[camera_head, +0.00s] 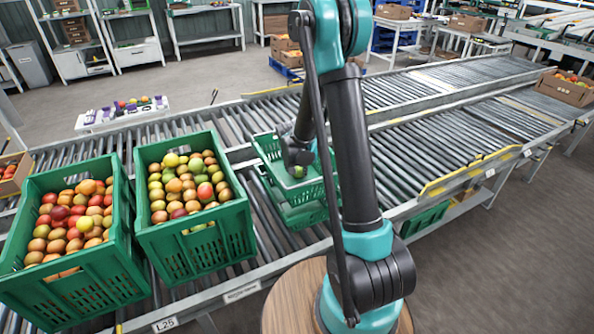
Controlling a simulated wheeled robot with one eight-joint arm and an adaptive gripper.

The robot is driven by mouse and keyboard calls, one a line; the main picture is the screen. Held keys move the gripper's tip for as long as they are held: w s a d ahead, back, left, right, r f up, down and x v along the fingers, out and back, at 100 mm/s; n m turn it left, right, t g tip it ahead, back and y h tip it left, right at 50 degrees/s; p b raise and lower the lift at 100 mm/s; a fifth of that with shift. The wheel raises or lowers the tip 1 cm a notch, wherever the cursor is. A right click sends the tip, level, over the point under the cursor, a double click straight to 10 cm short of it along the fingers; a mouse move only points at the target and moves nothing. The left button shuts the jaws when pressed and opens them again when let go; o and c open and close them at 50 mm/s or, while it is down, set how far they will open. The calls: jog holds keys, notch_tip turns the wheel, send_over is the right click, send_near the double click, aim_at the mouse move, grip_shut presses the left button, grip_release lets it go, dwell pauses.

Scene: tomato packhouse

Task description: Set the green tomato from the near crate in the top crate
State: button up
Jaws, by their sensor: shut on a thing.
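My gripper (298,165) points down over the top crate (312,189), a small green crate on the roller conveyor. It is shut on a green tomato (298,172), of which only a small part shows. The top crate sits on another green crate (304,216); my arm hides part of both. I cannot tell whether the tomato touches the top crate's floor. To the left stand two large green crates, one (205,238) with green, orange and red tomatoes, the other (75,290) with mostly orange and red ones. I cannot tell which of them is the near crate.
The roller conveyor (440,145) runs across the scene, with yellow-edged rails. A white tray (120,115) with a few fruits lies behind the large crates. A cardboard box (565,88) of tomatoes stands at the far right. The rollers right of my arm are clear.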

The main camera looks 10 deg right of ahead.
jog(key=shift+f, duration=0.25)
jog(key=o, duration=0.9)
jog(key=shift+c, duration=0.7)
jog(key=shift+c, duration=1.1)
jog(key=shift+r, duration=3.5)
